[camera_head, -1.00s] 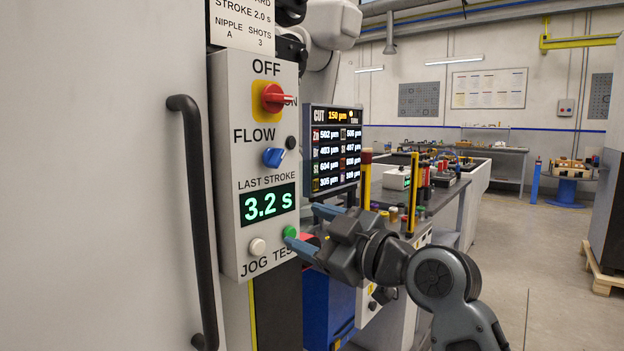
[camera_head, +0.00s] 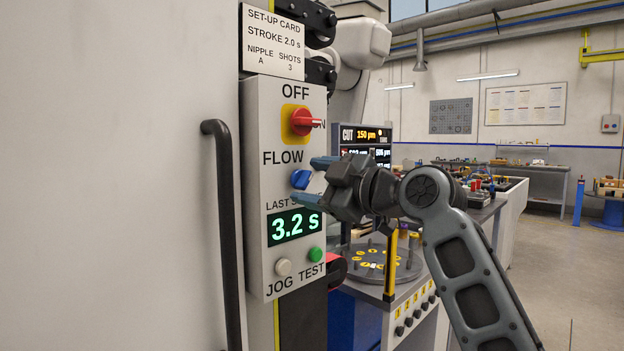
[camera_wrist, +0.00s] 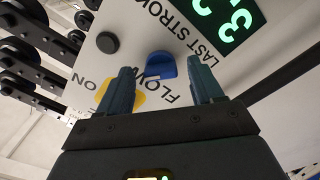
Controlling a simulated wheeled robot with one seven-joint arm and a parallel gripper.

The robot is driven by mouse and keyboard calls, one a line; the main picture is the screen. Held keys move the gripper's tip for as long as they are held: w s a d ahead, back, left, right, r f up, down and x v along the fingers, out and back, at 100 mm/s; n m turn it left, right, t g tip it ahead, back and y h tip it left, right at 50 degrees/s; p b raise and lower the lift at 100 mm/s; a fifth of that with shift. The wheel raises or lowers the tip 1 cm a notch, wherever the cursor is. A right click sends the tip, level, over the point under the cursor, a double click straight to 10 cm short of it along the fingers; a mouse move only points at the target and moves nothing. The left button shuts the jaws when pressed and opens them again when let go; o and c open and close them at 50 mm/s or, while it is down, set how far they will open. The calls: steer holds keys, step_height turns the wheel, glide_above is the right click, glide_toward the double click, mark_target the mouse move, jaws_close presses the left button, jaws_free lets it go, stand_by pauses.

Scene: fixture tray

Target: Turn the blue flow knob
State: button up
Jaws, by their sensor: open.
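The blue flow knob (camera_head: 301,179) sits on the grey control panel (camera_head: 262,230), beside the word FLOW and above the stroke display (camera_head: 293,226), which reads 3.2 s. My gripper (camera_head: 318,180) is open, with one blue-grey finger above the knob and one below it in the head view. In the wrist view the knob (camera_wrist: 161,66) appears between the two open fingers (camera_wrist: 163,88), a little beyond their tips. The fingers look apart from the knob. The exact gap to the panel is hard to tell.
A red switch (camera_head: 303,122) on a yellow plate sits above the knob. A white JOG button (camera_head: 283,267) and a green TEST button (camera_head: 314,254) are below. A black handle (camera_head: 222,230) stands to the left. A set-up card (camera_head: 273,38) hangs above the panel.

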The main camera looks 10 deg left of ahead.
steer(key=shift+w+a, duration=0.25)
steer(key=shift+a, duration=0.1)
steer(key=shift+c, duration=0.3)
steer(key=c, duration=1)
